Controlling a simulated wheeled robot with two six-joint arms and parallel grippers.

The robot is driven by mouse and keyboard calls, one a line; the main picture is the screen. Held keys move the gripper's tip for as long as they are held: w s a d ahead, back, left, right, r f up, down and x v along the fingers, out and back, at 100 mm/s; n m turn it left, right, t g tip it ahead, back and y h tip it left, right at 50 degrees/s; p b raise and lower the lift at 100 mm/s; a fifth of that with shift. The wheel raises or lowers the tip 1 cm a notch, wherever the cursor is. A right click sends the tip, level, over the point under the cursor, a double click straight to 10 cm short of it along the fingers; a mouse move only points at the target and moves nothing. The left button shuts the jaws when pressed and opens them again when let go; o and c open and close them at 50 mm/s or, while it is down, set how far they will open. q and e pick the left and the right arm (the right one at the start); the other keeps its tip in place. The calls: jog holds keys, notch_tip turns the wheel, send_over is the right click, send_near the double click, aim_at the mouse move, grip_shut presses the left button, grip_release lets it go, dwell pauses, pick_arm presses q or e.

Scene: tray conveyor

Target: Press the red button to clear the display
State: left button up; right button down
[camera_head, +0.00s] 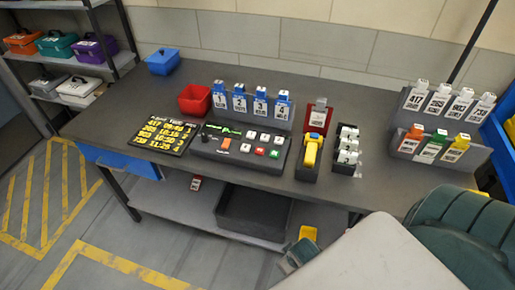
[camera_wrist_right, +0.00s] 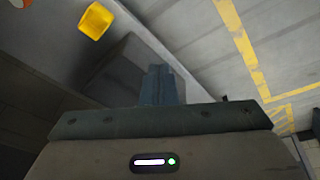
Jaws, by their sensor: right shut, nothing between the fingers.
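The dark control panel (camera_head: 238,160) sits on the grey table, with a small display (camera_head: 222,129) showing green marks. A red button (camera_head: 260,152) sits in its front row, between a white button (camera_head: 245,148) and a green one (camera_head: 275,154). An orange-red control (camera_head: 225,143) is farther left. My right gripper (camera_head: 287,264) is low in front of the table, apart from and below the panel. In the right wrist view its fingers (camera_wrist_right: 162,84) are together with nothing between them. The red button cannot be made out there. My left gripper is not in view.
A black board with yellow text (camera_head: 167,134) lies left of the panel. A red bin (camera_head: 195,99), numbered blue-topped tags (camera_head: 250,104) and a yellow scanner-like tool (camera_head: 312,152) surround it. The table's front edge lies between my gripper and the panel. A yellow object (camera_head: 308,233) is below.

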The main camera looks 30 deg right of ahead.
jog(key=w+d+r+n+t+y, duration=0.1)
jog(key=w+r+n, duration=0.2)
jog(key=w+r, duration=0.3)
jog(key=w+d+r+n+t+y, duration=0.1)
jog(key=w+r+n, duration=0.2)
jog(key=w+r, duration=0.4)
jog(key=w+r+n+t+y+p, duration=0.1)
jog(key=w+r, duration=0.5)
jog(key=r, duration=0.8)
jog(key=shift+w+d+r+n+t, duration=0.15)
jog(key=shift+d+n+t, duration=0.3)
jog(key=shift+n, duration=0.45)
jog(key=w+d+r+n+t+y, duration=0.1)
jog(key=w+d+r+n, duration=0.2)
jog(key=w+r, duration=0.5)
jog(key=shift+w+d+r+n+t, duration=0.25)
jog(key=shift+d+r+n+t, duration=0.1)
jog(key=shift+d+r, duration=0.4)
jog(key=shift+f, duration=0.15)
jog(key=b, duration=0.7)
send_over(263, 151)
notch_tip(263, 151, down, 7)
jog(key=shift+r, duration=0.15)
jog(key=shift+f, duration=1)
